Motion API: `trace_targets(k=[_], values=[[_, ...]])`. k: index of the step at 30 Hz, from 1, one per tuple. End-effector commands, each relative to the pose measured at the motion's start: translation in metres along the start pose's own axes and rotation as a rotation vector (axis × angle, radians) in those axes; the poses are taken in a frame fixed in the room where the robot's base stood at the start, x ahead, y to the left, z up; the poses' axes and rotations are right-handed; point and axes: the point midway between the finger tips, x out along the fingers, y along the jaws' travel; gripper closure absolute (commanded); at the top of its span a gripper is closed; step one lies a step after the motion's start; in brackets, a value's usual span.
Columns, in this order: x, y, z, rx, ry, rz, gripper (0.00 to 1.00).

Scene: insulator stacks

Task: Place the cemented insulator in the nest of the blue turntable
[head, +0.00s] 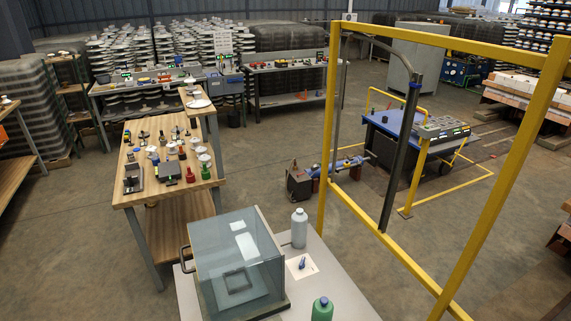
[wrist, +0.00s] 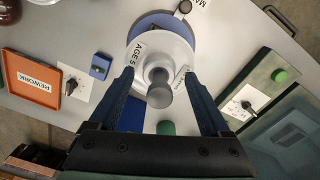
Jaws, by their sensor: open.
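In the wrist view, a white disc-shaped insulator (wrist: 172,52) with a grey metal pin or cap in its middle lies over a blue round turntable (wrist: 152,19). Printed labels, partly readable as "AGE 5", show on or around the white disc. The blue rim shows past its far side; the nest is hidden beneath. My gripper (wrist: 159,82) is open, its two dark blue fingers apart on either side of the grey middle part. I see a gap between it and each finger. I cannot tell how the insulator is seated. The head view does not show my gripper.
In the wrist view, an orange REWORK tray (wrist: 31,80), a knob plate (wrist: 72,88) and a small blue box (wrist: 100,66) stand left. The head view shows a glass case (head: 235,262), a grey bottle (head: 299,228) and a yellow frame (head: 329,120).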

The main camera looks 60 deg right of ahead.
Motion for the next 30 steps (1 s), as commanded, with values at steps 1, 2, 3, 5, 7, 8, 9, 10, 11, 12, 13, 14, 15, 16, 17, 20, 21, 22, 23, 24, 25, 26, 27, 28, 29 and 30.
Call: trace_targets(k=[1, 2, 3, 5, 7, 8, 9, 10, 11, 12, 13, 14, 15, 16, 17, 20, 21, 22, 23, 24, 25, 26, 27, 28, 29, 30], values=[[-0.005, -0.001, 0.0, -0.001, 0.002, -0.003, 0.19], [-0.01, -0.001, 0.0, -0.001, 0.002, -0.003, 0.19], [-0.016, -0.001, 0.0, -0.001, 0.002, -0.004, 0.19], [-0.028, -0.001, 0.0, -0.001, 0.002, -0.005, 0.19], [-0.044, -0.002, -0.001, -0.001, 0.003, -0.006, 0.19], [-0.051, -0.002, -0.001, 0.0, 0.004, -0.007, 0.19], [-0.059, -0.001, -0.001, 0.0, 0.004, -0.007, 0.19], [-0.066, -0.002, -0.001, 0.0, 0.003, -0.006, 0.19], [-0.072, -0.002, -0.001, -0.001, 0.003, -0.006, 0.19], [-0.08, -0.002, -0.001, -0.001, 0.003, -0.006, 0.19], [-0.085, -0.002, 0.0, -0.001, 0.003, -0.005, 0.19], [-0.091, -0.001, 0.0, -0.001, 0.003, -0.005, 0.19], [-0.099, -0.001, 0.0, -0.001, 0.002, -0.003, 0.19], [-0.103, -0.001, 0.0, -0.001, 0.002, -0.003, 0.19], [-0.106, -0.001, 0.0, -0.001, 0.002, -0.003, 0.19], [-0.113, -0.001, 0.0, 0.0, 0.001, -0.002, 0.19], [-0.115, -0.001, 0.0, 0.0, 0.001, -0.001, 0.19], [-0.116, 0.0, 0.0, 0.0, 0.0, -0.001, 0.19], [-0.116, 0.0, 0.0, 0.0, 0.0, 0.0, 0.19], [-0.117, 0.0, 0.0, 0.0, 0.0, 0.0, 0.19], [-0.117, 0.0, 0.0, 0.0, 0.0, 0.0, 0.19], [-0.117, 0.0, 0.0, 0.0, 0.0, 0.0, 0.19], [-0.116, 0.0, 0.0, 0.0, 0.0, 0.0, 0.19], [-0.116, 0.0, 0.0, 0.0, 0.0, 0.0, 0.19], [-0.117, -0.001, 0.0, -0.002, 0.002, -0.003, 0.19], [-0.118, -0.004, -0.001, -0.011, 0.008, -0.014, 0.19]])
